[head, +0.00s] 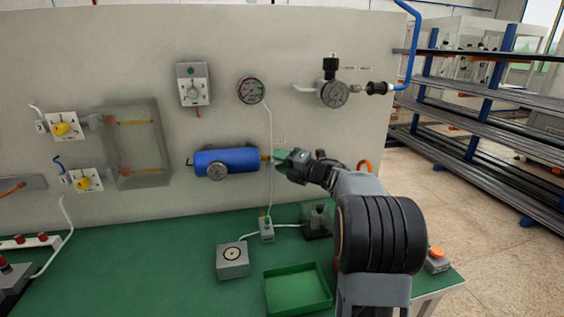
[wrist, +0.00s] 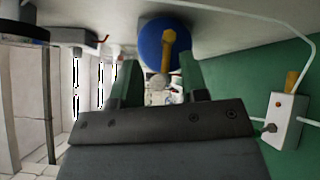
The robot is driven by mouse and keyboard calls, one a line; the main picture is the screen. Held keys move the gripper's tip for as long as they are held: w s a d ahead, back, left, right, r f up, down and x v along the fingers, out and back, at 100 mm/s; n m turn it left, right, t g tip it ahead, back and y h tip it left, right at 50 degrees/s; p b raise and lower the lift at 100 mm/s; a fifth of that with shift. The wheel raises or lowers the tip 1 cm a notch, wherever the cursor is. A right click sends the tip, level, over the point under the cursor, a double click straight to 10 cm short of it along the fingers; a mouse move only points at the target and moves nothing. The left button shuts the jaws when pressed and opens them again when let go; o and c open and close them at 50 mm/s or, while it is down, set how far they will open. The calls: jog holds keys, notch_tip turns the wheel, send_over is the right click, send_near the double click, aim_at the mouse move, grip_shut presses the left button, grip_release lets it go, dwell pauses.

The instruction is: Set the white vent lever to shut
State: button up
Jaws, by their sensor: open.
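The blue cylinder (head: 226,161) is mounted on the pale panel, with a brass fitting (head: 265,157) at its right end. My gripper (head: 283,158) is just right of that fitting, its green fingers pointing left toward it. In the wrist view the round end of the blue cylinder (wrist: 150,42) faces me. A brass stem with a pale tip, likely the white vent lever (wrist: 157,80), shows between the open fingers of my gripper (wrist: 158,65). I cannot tell whether either finger touches it. In the head view the lever is hidden by my gripper.
Gauges (head: 251,90) and a regulator (head: 333,93) sit on the panel above. A green tray (head: 297,289) and a grey box (head: 232,260) lie on the green bench (head: 150,265) below. A white tube runs down the panel close left of my gripper.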

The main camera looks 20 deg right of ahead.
grip_shut()
